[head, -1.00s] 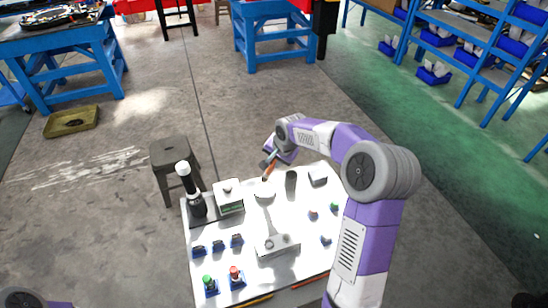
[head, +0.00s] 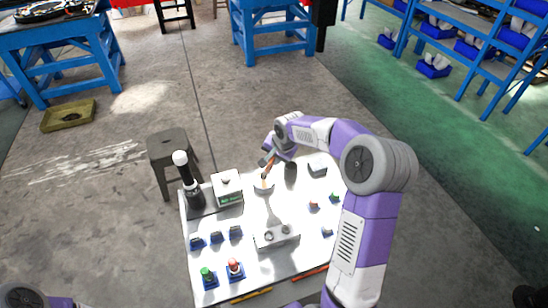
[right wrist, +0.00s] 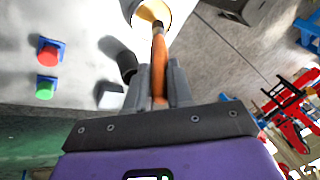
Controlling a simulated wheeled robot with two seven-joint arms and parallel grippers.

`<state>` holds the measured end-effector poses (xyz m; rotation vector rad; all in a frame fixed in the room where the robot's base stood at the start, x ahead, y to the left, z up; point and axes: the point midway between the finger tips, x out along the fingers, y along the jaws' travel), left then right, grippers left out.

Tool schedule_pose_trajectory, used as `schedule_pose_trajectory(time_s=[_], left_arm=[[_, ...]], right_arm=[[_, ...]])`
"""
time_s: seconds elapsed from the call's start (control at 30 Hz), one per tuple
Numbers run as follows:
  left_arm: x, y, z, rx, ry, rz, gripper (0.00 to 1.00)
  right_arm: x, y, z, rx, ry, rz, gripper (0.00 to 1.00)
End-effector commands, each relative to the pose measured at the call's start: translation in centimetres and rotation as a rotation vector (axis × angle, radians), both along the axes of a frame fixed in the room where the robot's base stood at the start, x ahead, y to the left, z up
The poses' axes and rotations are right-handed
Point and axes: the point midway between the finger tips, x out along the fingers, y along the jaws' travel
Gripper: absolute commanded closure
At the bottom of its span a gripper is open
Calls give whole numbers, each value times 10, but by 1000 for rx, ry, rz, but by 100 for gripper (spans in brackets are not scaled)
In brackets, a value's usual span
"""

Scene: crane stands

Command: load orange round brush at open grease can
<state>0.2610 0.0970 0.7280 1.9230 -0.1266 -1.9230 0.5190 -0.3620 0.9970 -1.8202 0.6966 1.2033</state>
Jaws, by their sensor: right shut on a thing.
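My right gripper (head: 268,161) is shut on the orange round brush (head: 266,172), above the far side of the white bench top (head: 215,262). In the right wrist view the orange handle (right wrist: 159,55) runs out from between the two fingers (right wrist: 159,82). The brush points down at the open grease can (head: 263,188), a small pale round can. In the right wrist view the brush's far end overlaps the can's pale opening (right wrist: 148,14). I cannot tell how deep the tip is or whether it touches grease. My left gripper is out of view.
A black bottle with a white cap (head: 188,180) and a white box (head: 227,188) stand left of the can. A dark cylinder (head: 291,172) and a grey block (head: 317,169) stand right. A light stand (head: 276,236) and several small coloured parts lie nearer.

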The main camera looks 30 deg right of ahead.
Motion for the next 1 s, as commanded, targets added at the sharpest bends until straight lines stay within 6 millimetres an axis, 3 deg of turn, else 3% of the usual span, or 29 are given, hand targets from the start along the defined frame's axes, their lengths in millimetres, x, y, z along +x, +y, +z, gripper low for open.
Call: schedule_pose_trajectory(time_s=[1.0], left_arm=[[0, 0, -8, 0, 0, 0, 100]], right_arm=[[0, 0, -10, 0, 0, 0, 100]])
